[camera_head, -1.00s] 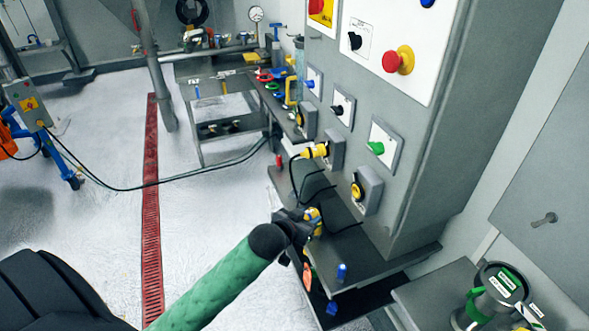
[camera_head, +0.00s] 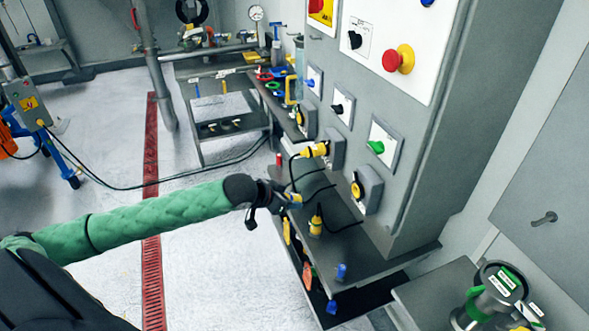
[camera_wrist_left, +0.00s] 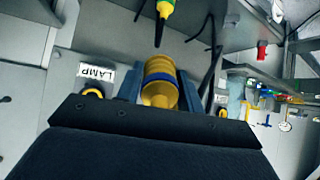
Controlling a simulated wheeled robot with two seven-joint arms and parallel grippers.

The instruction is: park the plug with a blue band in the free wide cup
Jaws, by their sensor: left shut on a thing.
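My left gripper (camera_head: 290,200) is shut on the yellow plug with a blue band (camera_wrist_left: 160,80), above the left edge of the grey shelf below the cabinet. In the left wrist view the plug sits between the jaws, its blue band across the middle. Another yellow plug (camera_head: 315,224) stands upright on the shelf, just to the right of the gripper. I cannot make out the free wide cup. A LAMP label (camera_wrist_left: 97,73) shows left of the held plug. My right gripper is not in view.
A yellow plug (camera_head: 316,150) with a black cable sits in a cabinet socket. A yellow-ringed socket (camera_head: 358,189) is below it. A blue item (camera_head: 341,271) stands on the shelf's front part. An orange tag (camera_head: 307,277) hangs at the shelf's edge.

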